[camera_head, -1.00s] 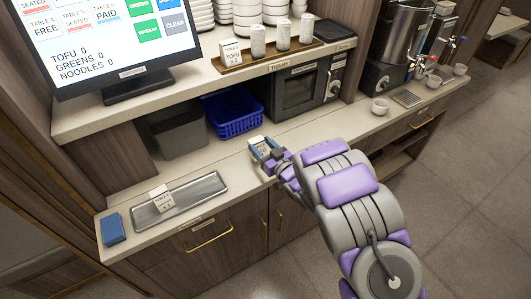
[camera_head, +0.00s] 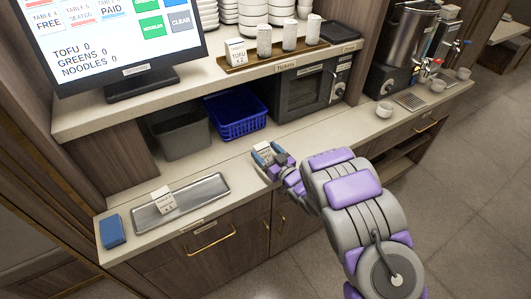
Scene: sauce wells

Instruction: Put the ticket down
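My gripper (camera_head: 268,156), with blue fingertips, is at the lower counter, right of the metal tray. A small white ticket block (camera_head: 262,149) with dark print stands between its fingers, which appear shut on it. The ticket is low over the counter; I cannot tell whether its base touches. Another white ticket block (camera_head: 163,199) stands on the metal tray (camera_head: 208,189) at the left. A third ticket (camera_head: 236,51), reading TOFU x2, stands at the left end of the wooden tray (camera_head: 285,57) on the upper shelf.
A blue basket (camera_head: 238,116) and a grey bin (camera_head: 180,134) stand behind the counter's free strip. A blue block (camera_head: 112,231) lies left of the metal tray. An oven (camera_head: 305,92) is behind my gripper. A white cup (camera_head: 384,109) stands to the right. A screen (camera_head: 115,40) is above.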

